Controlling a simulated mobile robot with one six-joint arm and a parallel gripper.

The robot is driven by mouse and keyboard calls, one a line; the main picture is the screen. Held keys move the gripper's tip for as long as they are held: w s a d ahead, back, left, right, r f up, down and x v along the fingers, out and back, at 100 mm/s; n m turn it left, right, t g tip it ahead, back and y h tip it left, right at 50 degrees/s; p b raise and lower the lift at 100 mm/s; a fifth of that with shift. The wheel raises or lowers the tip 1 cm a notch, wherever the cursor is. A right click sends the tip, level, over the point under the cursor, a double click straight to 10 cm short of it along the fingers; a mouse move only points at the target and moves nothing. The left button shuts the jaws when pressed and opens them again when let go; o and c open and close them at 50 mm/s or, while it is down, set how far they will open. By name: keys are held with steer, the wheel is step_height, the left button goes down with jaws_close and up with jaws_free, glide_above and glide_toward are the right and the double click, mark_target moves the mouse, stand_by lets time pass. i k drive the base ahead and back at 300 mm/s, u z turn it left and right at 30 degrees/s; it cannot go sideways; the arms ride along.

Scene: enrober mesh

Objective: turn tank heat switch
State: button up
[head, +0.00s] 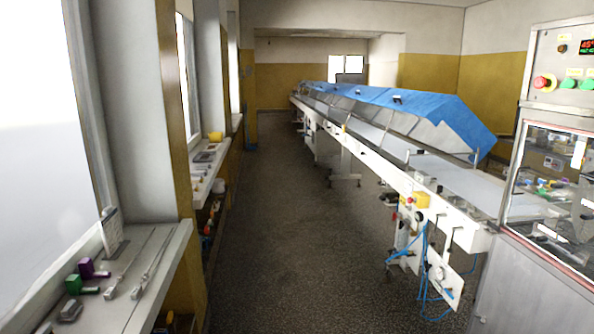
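A steel machine cabinet stands at the right edge, with a control panel (550,62) at its top. Labels there are too small to read. I cannot tell which control, if any, is the tank heat switch. The panel is cut off by the right edge of the picture. My gripper is not in view.
A long conveyor (450,182) with blue covers (400,108) runs away on the right, blue hoses (425,262) hanging under its near end. A window sill (120,275) with tools and purple and green items lines the left. The dark floor (290,230) between is clear.

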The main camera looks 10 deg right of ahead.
mark_target(568, 83)
steer(key=u, duration=0.7)
steer(key=k, duration=0.15)
steer(key=z, duration=2.95)
steer(key=k, duration=0.6)
steer(key=u, duration=0.2)
steer(key=i, duration=0.5)
steer(key=z, duration=0.05)
